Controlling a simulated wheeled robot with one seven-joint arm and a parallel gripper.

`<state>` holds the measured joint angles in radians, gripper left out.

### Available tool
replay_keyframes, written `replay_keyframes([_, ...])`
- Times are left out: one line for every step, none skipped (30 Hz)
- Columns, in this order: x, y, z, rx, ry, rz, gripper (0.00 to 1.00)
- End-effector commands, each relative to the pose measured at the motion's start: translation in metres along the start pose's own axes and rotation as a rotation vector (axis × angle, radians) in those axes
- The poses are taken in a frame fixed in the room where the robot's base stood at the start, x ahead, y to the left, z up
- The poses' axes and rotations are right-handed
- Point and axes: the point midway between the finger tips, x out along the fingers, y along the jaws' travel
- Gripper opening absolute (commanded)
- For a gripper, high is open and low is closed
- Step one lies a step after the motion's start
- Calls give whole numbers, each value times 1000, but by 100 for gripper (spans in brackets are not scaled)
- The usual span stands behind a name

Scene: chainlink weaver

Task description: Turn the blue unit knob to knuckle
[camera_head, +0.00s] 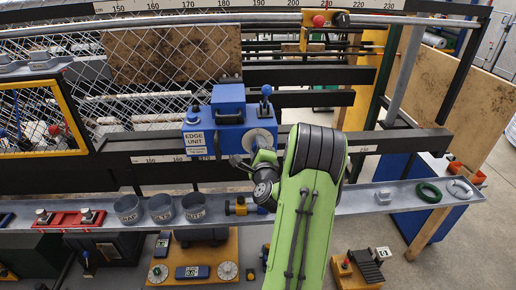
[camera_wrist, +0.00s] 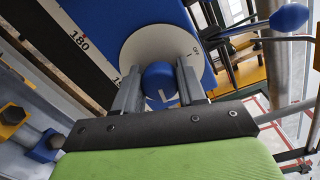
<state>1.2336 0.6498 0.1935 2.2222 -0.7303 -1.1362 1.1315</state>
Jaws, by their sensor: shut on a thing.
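The blue edge unit (camera_head: 232,130), with a white "EDGE UNIT" label (camera_head: 196,141), sits on the machine's rail in the head view. A round white dial (camera_head: 258,138) is on its front. In the wrist view the blue knob (camera_wrist: 159,74) stands at the middle of the white dial (camera_wrist: 142,46). My gripper (camera_wrist: 158,88) is shut on the knob, one finger on each side. In the head view my arm hides the knob.
A blue ball-topped lever (camera_head: 266,92) rises from the unit's right; its ball (camera_wrist: 289,17) also shows in the wrist view. The grey shelf (camera_head: 350,203) below holds several cups (camera_head: 160,208), a yellow-and-blue fitting (camera_head: 240,207) and a green ring (camera_head: 428,192).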

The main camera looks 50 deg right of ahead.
Motion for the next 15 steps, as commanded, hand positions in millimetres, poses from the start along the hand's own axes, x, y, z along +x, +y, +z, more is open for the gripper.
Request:
replay_keyframes([0, 1, 1, -46, -1, 3, 10])
replay_keyframes([0, 1, 1, -75, 0, 5, 10])
replay_keyframes([0, 1, 1, -113, 2, 7, 10])
replay_keyframes([0, 1, 1, -141, 3, 9, 10])
replay_keyframes([0, 2, 1, -170, 4, 10, 10])
replay_keyframes([0, 1, 1, -208, 5, 12, 10])
replay_keyframes([0, 2, 1, -236, 6, 13, 10])
replay_keyframes([0, 2, 1, -264, 8, 15, 10])
replay_keyframes([0, 2, 1, -302, 9, 17, 10])
replay_keyframes([0, 2, 1, -328, 10, 18, 10])
replay_keyframes([0, 2, 1, -355, 11, 19, 10])
replay_keyframes([0, 2, 1, -390, 13, 20, 10])
replay_keyframes([0, 2, 1, -414, 13, 22, 10])
replay_keyframes([0, 3, 0, -439, 15, 23, 10])
replay_keyframes([0, 3, 0, -471, 17, 24, 10])
